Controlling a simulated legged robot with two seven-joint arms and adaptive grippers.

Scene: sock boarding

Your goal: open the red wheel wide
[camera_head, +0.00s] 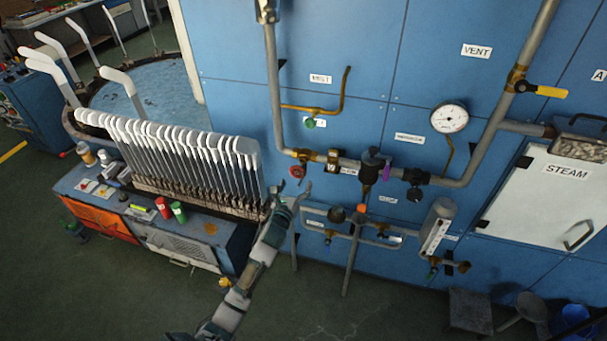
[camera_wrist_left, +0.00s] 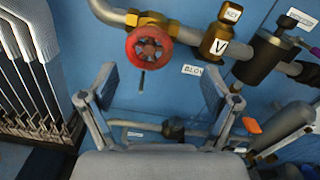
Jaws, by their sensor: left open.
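The red wheel (camera_head: 297,171) is a small handwheel on a brass valve, on the grey pipe along the blue panel in the head view. In the left wrist view the red wheel (camera_wrist_left: 148,48) shows larger, at upper middle, with its spokes visible. My left gripper (camera_head: 292,187) is just below the wheel in the head view. Its two fingers (camera_wrist_left: 160,85) are spread apart in the left wrist view, with nothing between them. The wheel lies beyond the fingertips and looks apart from them. My right gripper is in neither view.
A rack of white sock boards (camera_head: 180,150) stands left of my left arm. A brass fitting (camera_wrist_left: 216,42) and a dark valve body sit right of the wheel. Lower pipes (camera_head: 350,228) run below it. A white STEAM door (camera_head: 540,195) is at the right.

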